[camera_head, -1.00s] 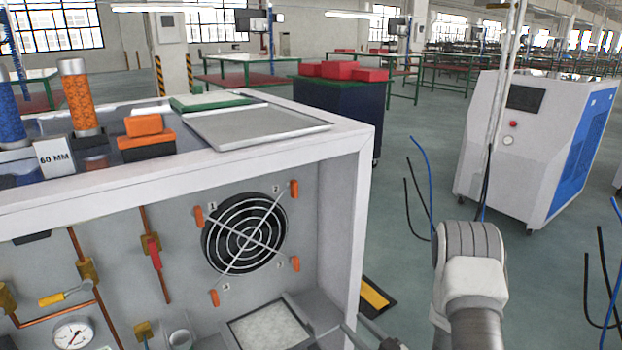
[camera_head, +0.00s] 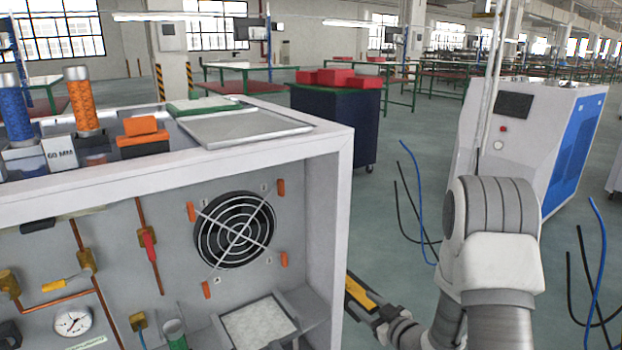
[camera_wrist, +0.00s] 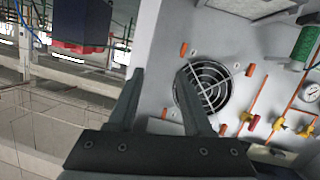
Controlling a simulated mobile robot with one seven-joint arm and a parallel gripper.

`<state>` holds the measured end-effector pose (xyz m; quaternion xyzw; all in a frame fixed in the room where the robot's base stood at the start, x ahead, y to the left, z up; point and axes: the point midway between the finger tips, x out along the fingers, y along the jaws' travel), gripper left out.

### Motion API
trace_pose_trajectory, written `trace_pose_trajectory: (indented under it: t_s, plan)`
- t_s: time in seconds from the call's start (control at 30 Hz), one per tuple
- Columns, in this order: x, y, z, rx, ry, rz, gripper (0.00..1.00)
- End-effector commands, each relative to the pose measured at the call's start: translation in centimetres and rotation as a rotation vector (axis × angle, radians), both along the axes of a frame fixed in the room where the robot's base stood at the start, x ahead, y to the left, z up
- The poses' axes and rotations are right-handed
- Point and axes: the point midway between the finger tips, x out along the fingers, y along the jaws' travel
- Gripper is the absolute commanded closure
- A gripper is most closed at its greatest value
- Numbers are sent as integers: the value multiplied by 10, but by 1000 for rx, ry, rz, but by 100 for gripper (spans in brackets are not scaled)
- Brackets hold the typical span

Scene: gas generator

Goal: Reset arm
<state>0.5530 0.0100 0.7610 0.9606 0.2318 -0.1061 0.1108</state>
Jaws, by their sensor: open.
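My arm stands at the lower right of the head view, to the right of the generator cabinet (camera_head: 330,180). My gripper itself does not show clearly there. In the wrist view my gripper (camera_wrist: 162,90) is open, with two dark fingers apart and nothing between them. The fingers appear in front of the cabinet's panel beside the round black fan (camera_wrist: 205,90). The fan (camera_head: 235,230) also shows in the head view, behind a wire guard with orange clips around it. I cannot tell the exact distance from the fingers to the panel.
On the cabinet top stand an orange cylinder (camera_head: 84,100), a blue cylinder (camera_head: 15,108), orange blocks (camera_head: 142,135) and a grey tray (camera_head: 243,127). A dark cart (camera_head: 338,115) with red boxes is behind. A white machine (camera_head: 525,140) stands right.

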Motion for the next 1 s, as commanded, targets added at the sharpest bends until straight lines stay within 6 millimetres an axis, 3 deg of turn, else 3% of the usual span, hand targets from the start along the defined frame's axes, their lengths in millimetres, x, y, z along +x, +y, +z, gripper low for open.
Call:
trace_pose_trajectory:
  t_s: [0.03,0.23,0.47,0.77,1.0]
  plan:
    - [5,-3,15,-34,9,-22,50]
    - [9,-23,60,-145,96,-138,50]
    - [-11,-42,112,-214,207,-278,50]
    - [-73,-55,170,-221,374,-440,50]
    - [-144,-50,203,-174,522,-526,50]
